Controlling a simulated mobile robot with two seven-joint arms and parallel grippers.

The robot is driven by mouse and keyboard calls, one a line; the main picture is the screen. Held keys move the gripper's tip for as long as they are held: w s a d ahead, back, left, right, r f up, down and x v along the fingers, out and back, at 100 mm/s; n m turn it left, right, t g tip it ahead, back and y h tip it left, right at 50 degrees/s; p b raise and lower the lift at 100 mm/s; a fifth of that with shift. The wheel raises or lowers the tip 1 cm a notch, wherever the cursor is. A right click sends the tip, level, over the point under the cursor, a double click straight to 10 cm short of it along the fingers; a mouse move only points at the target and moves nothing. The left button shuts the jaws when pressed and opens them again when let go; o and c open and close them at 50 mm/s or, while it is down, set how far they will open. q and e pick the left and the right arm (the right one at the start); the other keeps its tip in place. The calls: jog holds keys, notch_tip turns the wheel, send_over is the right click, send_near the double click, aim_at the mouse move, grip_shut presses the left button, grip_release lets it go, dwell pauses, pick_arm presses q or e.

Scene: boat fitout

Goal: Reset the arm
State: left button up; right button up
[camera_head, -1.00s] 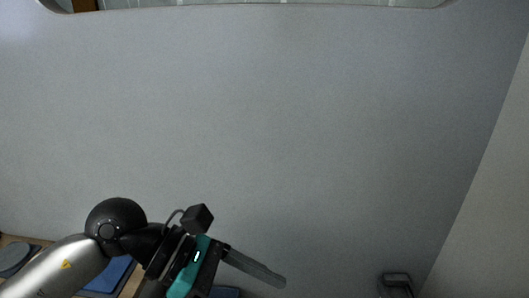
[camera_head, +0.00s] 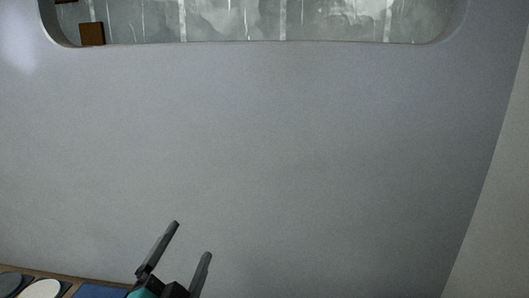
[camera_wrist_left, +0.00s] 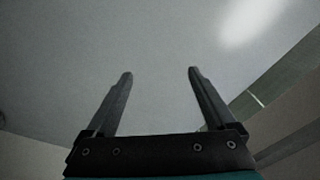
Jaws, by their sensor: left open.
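My left gripper (camera_head: 190,238) shows at the bottom of the head view, left of the middle. Its two dark fingers point up and stand apart, with a teal part at their base. The rest of my left arm is below the head view's edge. My right gripper is not in view.
A large bare grey wall (camera_head: 300,150) fills most of the head view, with a window-like opening (camera_head: 320,20) at the top. A brown block (camera_head: 92,34) shows in it. At bottom left is a surface with a white round item (camera_head: 40,289), a dark round item (camera_head: 9,284) and something blue (camera_head: 100,292).

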pick_arm(q)
jog(key=s+a+f+n+g+y, duration=0.3)
jog(key=f+n+g, duration=0.15)
jog(key=f, duration=0.55)
jog(key=s+f+n+g+h, duration=0.1)
jog(key=s+f+n+g, duration=0.5)
jog(key=s+f+g, duration=0.8)
jog(key=s+f+t+p, duration=0.1)
jog(key=s+f, duration=0.2)
jog(key=f, duration=0.7)
jog(key=s+f+t+p, duration=0.15)
jog(key=s+f, duration=0.25)
jog(key=f, duration=0.6)
jog(key=s+a+f+g+p, duration=0.1)
jog(key=s+a+f+p, duration=0.1)
jog(key=s+f, duration=1)
jog(key=s+m, duration=0.1)
jog(key=s, duration=0.2)
jog(key=shift+a+g, duration=0.35)
jog(key=shift+g, duration=0.05)
jog(key=shift+f, duration=0.1)
